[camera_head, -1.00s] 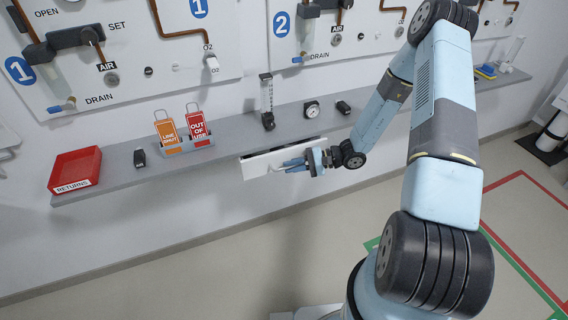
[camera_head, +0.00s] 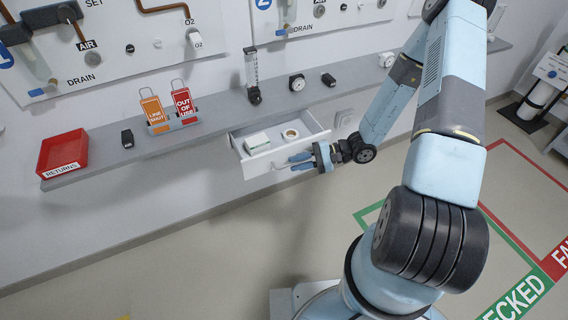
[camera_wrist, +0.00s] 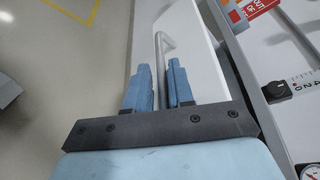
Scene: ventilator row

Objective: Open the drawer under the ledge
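The white drawer (camera_head: 256,166) under the grey ledge is pulled well out, and its inside shows. A white box-like item (camera_head: 257,141) and a tan-and-white roll (camera_head: 290,134) lie in it. My gripper (camera_head: 293,161) is at the front of the drawer. In the wrist view, my gripper's two blue fingers (camera_wrist: 160,80) stand on either side of the pale bar handle (camera_wrist: 159,55), closed around it, beside the white drawer front (camera_wrist: 198,65). Part of the handle is hidden by the fingers.
The ledge (camera_head: 215,122) carries a red returns tray (camera_head: 64,153), orange (camera_head: 152,108) and red tags (camera_head: 184,102), a flowmeter (camera_head: 252,75), a gauge (camera_head: 297,82) and small black items. Gas panels hang above. The floor before the drawer is clear.

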